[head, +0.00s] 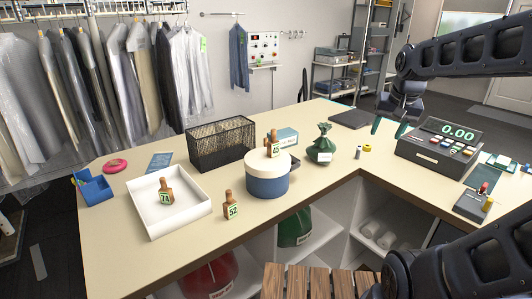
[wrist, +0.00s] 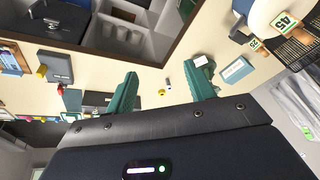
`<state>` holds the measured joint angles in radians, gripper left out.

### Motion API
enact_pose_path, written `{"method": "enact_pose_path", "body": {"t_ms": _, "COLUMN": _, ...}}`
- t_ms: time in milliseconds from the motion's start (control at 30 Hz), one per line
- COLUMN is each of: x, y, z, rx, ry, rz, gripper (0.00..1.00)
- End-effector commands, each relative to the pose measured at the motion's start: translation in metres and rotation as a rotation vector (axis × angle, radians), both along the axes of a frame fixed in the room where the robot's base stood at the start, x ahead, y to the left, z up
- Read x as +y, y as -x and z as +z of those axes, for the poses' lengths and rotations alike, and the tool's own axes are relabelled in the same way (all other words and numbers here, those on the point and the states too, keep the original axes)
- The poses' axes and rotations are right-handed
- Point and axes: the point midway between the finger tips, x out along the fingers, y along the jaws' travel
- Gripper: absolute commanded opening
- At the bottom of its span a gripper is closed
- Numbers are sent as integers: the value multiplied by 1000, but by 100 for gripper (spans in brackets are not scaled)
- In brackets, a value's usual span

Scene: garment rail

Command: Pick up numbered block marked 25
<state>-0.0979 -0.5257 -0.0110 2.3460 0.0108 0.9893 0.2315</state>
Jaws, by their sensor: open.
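A wooden numbered block (head: 272,141) stands at the round blue-and-white tin (head: 268,180) in the head view; its small number could be 25 or 45. Block 74 (head: 166,192) stands in the white tray (head: 149,215). Block 52 (head: 230,206) stands on the counter left of the tin. My gripper (head: 388,128) is open and empty, right of the tin; its teal fingers (wrist: 163,88) show in the wrist view.
A black wire basket (head: 221,143) is behind the tin. A green tied bag (head: 321,147) and a teal box (head: 287,136) are to its right. A cash register (head: 440,145) stands at the right. Front counter space beside block 52 (head: 185,245) is clear.

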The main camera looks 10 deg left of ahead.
Motion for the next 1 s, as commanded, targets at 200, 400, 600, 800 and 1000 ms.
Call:
{"method": "enact_pose_path", "body": {"t_ms": 200, "x": 27, "y": -59, "z": 13, "rx": 52, "ry": -44, "rz": -79, "gripper": 54}}
{"method": "enact_pose_path", "body": {"t_ms": 400, "x": 57, "y": -112, "z": 16, "rx": 98, "ry": -75, "rz": -156, "gripper": 54}}
{"method": "enact_pose_path", "body": {"t_ms": 600, "x": 93, "y": -164, "z": 11, "rx": 144, "ry": -97, "rz": -236, "gripper": 54}}
{"method": "enact_pose_path", "body": {"t_ms": 800, "x": 135, "y": -213, "z": -1, "rx": 187, "ry": -111, "rz": -318, "gripper": 54}}
{"method": "enact_pose_path", "body": {"t_ms": 1000, "x": 182, "y": -258, "z": -23, "rx": 229, "ry": -116, "rz": -402, "gripper": 54}}
